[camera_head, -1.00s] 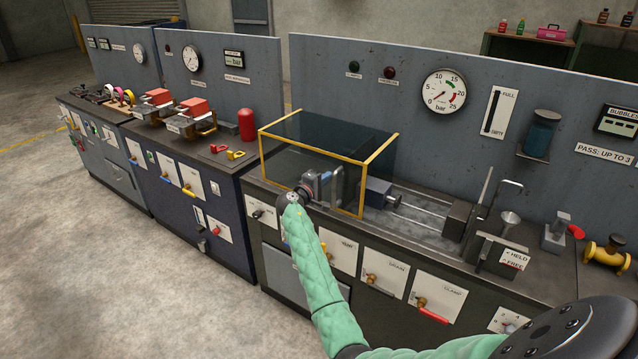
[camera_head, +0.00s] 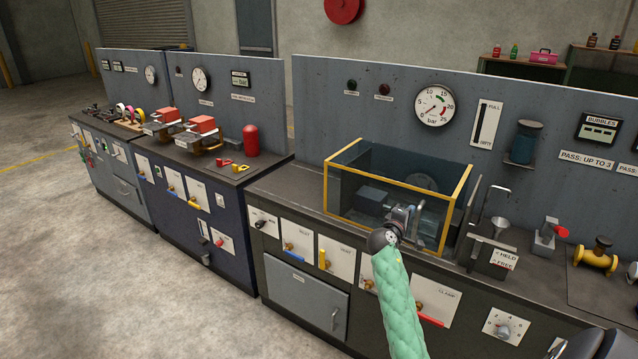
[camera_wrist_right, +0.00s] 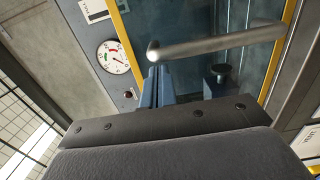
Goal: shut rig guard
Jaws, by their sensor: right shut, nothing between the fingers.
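The guard (camera_head: 398,155) is a clear box with a yellow frame on the dark bench in the head view. It stands over the rig's middle and right part, with its right edge close to the funnel and upright posts. A dark block (camera_head: 371,200) and a round disc (camera_head: 422,184) show through its panes. My right gripper (camera_head: 405,214) is shut and empty at the guard's front face, beside the upright handle. The handle bar (camera_wrist_right: 215,42) crosses in front of the pane in the right wrist view; contact cannot be told. My left gripper is out of view.
The bench top left of the guard (camera_head: 290,190) is bare. A funnel (camera_head: 499,226), a HELD/FREE block (camera_head: 492,257) and a yellow valve (camera_head: 597,254) stand to the right. Levers and knobs line the bench front below my arm. A gauge panel (camera_head: 340,90) stands behind.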

